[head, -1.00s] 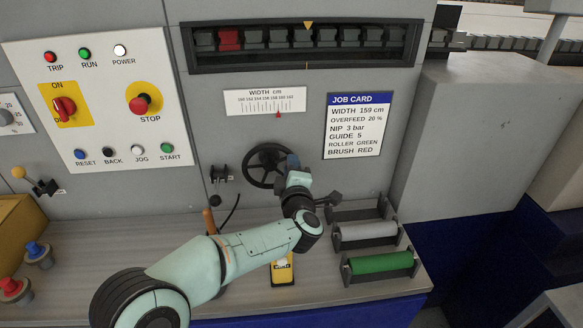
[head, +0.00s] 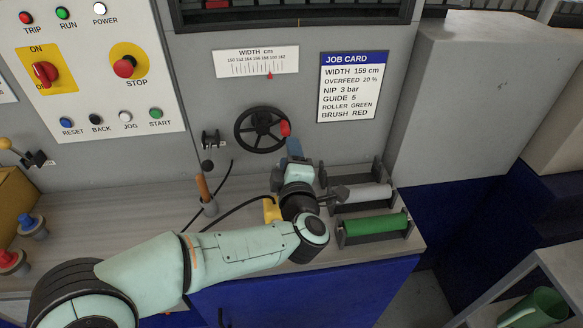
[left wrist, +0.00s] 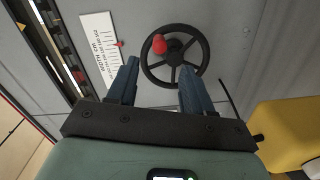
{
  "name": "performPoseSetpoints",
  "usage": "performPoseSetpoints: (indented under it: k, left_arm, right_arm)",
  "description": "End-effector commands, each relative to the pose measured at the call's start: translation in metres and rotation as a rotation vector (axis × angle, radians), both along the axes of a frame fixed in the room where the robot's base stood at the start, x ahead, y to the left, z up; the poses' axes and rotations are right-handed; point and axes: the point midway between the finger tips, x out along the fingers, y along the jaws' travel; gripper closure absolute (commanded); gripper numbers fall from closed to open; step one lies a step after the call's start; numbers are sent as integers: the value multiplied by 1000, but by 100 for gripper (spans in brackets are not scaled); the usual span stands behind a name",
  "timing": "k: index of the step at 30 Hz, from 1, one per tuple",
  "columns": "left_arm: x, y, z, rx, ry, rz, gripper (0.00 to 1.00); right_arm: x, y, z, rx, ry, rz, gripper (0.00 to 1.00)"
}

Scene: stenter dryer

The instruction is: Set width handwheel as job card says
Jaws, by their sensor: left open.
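The black width handwheel (head: 240,138) is on the grey panel, with its red knob (head: 285,128) at the right of the rim. The width scale (head: 256,62) is above it. Its red pointer (head: 270,76) is right of the middle; the exact reading is too fine to tell. The job card (head: 352,86) reads width 159 cm. My left gripper (head: 292,146) is just below the knob in the head view. In the left wrist view its blue fingers (left wrist: 158,75) are spread and empty, facing the handwheel (left wrist: 205,62) and knob (left wrist: 159,44). Nothing touches the knob there. My right gripper is out of view.
Below the wheel is a shelf with an orange-handled tool (head: 203,190), a yellow device (head: 271,209) partly behind my arm, and rollers, including a green one (head: 375,226). A black fitting (head: 210,140) is left of the wheel. A control panel (head: 95,85) is at left.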

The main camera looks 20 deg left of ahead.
Motion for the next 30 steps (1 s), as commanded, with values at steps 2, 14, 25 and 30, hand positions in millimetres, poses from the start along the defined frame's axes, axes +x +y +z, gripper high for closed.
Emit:
performPoseSetpoints:
  k: [2, 14, 25, 30]
  left_arm:
    - [-13, -6, 0, 1, -1, -2, 49]
    - [-31, -14, 1, 0, 0, 1, 49]
    - [-30, -14, 6, 1, -1, 1, 49]
    - [-26, -14, 49, 0, -17, 0, 49]
  right_arm:
    - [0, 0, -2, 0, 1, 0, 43]
    - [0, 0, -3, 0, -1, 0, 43]
    - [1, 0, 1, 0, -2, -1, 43]
    - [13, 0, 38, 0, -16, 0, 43]
